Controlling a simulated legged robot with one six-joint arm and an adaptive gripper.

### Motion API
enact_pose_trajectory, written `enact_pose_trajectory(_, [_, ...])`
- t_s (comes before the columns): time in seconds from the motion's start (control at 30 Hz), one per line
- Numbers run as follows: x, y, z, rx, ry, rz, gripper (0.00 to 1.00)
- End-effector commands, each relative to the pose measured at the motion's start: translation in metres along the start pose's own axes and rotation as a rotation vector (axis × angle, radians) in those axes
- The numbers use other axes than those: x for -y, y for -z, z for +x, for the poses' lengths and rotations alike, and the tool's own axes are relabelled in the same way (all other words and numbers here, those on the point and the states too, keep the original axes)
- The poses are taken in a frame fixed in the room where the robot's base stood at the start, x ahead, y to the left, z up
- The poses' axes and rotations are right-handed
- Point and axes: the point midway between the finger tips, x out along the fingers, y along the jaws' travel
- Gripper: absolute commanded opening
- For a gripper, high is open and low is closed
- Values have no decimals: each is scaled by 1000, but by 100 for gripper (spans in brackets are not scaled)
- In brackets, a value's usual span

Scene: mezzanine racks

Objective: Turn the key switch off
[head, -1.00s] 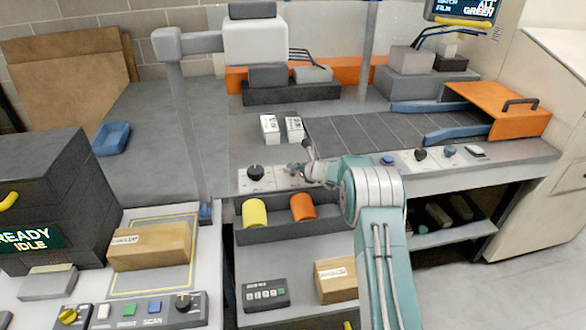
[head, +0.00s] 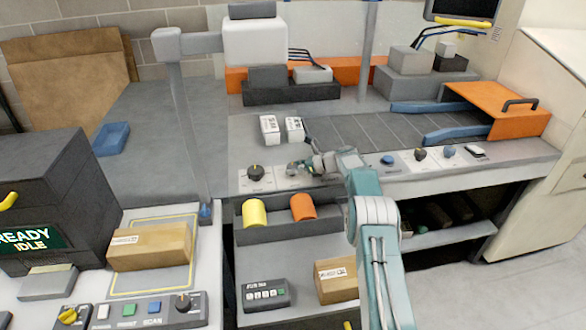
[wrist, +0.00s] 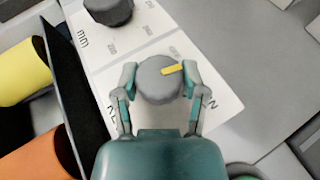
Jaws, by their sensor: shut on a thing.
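The key switch (wrist: 155,85) is a round grey knob with a yellow mark on its top, on a white label plate in the wrist view. The yellow mark points to the right and slightly up in that view. My gripper (wrist: 160,90) has one finger on each side of the knob and is shut on it. In the head view my gripper (head: 305,167) is at the front control strip, and the switch is small and partly hidden by it. The screen (head: 463,9) at the upper right is dark.
A black knob (head: 256,172) sits left of the switch. A blue button (head: 387,160) and more knobs are to its right. Below is a bin with a yellow roll (head: 254,212) and an orange roll (head: 302,207). Two white boxes (head: 270,129) stand behind.

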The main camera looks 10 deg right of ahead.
Motion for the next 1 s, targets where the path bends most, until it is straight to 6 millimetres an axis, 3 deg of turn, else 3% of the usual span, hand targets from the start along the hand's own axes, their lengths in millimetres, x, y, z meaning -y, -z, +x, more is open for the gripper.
enact_pose_trajectory(0.9, [2,1,0,-2,-51,-24,8])
enact_pose_trajectory(0.93, [2,0,0,-2,-51,-24,64])
enact_pose_trajectory(1.0, [2,0,0,-2,-52,-24,90])
